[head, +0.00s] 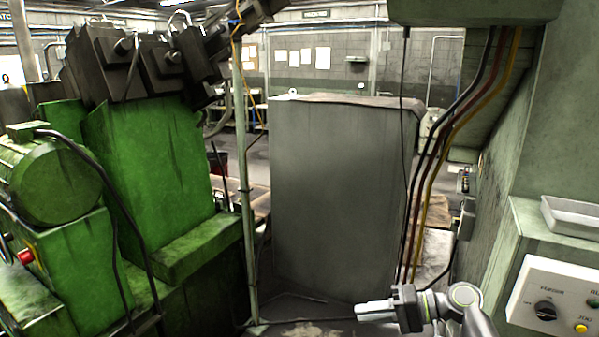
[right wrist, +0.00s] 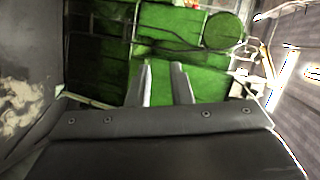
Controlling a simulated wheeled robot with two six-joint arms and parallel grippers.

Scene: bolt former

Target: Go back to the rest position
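My right gripper (head: 358,311) shows at the bottom of the head view, right of centre, with its pale fingers pointing left. In the right wrist view the two fingers (right wrist: 162,66) stand apart with a gap between them, and nothing is held there. The right arm comes in from the lower right. My left gripper is not in the head view.
A green machine (head: 150,170) fills the left; it also shows beyond the fingers in the wrist view (right wrist: 205,68). A grey cabinet (head: 340,190) stands ahead. Hanging cables (head: 465,130) are close above my right gripper. A control panel (head: 555,300) and tray (head: 570,228) are at right.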

